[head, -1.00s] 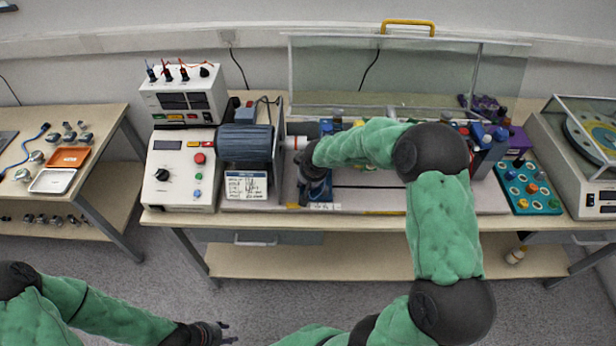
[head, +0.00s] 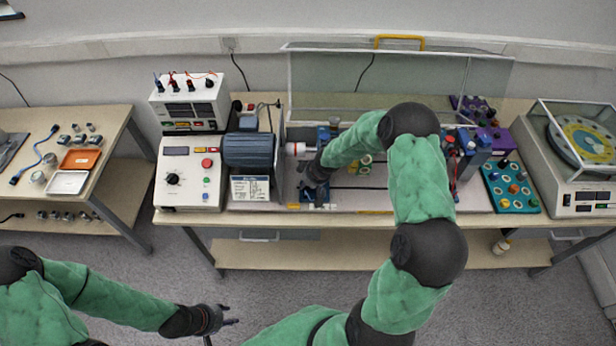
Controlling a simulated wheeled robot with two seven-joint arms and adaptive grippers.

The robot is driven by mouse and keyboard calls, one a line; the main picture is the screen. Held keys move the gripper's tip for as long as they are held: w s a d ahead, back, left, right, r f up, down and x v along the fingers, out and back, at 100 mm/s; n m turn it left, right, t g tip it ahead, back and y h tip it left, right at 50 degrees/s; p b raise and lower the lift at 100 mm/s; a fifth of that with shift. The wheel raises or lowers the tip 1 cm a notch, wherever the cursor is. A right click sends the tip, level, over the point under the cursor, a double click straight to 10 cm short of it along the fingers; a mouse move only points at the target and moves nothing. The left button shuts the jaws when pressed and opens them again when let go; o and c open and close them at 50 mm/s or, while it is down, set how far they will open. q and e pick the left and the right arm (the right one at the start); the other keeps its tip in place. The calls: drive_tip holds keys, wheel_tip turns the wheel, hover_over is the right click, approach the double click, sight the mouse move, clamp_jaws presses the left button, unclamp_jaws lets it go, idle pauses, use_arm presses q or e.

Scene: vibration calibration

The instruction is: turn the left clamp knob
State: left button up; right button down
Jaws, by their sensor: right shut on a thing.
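Another blue part (head: 324,134) shows behind my right forearm. My left gripper (head: 229,315) hangs over the floor in front of the bench, its fingers apart and empty.
A white control box (head: 186,180) with knob and buttons stands left of the motor. A clear guard with a yellow handle (head: 399,38) rises behind the rig. A teal tray (head: 511,187) of colored parts lies to the right. The floor in front is clear.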

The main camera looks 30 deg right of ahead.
drive_tip(key=shift+s+a+f+n+y+p, duration=0.15)
drive_tip(key=shift+s+n+y+p, duration=0.4)
drive_tip(key=shift+p, duration=2.6)
drive_tip(key=shift+w+n+p, duration=0.2)
drive_tip(key=shift+n+p, duration=0.15)
drive_tip(key=shift+p, duration=0.55)
drive_tip(key=shift+f+p, duration=0.15)
drive_tip(key=shift+p, duration=0.15)
drive_tip(key=shift+s, duration=0.1)
drive_tip(key=c, duration=1.2)
unclamp_jaws()
drive_tip(key=shift+d+r, duration=0.2)
drive_tip(key=shift+r, duration=0.35)
drive_tip(key=a+v, duration=0.1)
drive_tip(key=v, duration=0.5)
drive_tip(key=shift+d+r, duration=0.3)
drive_tip(key=shift+d, duration=0.05)
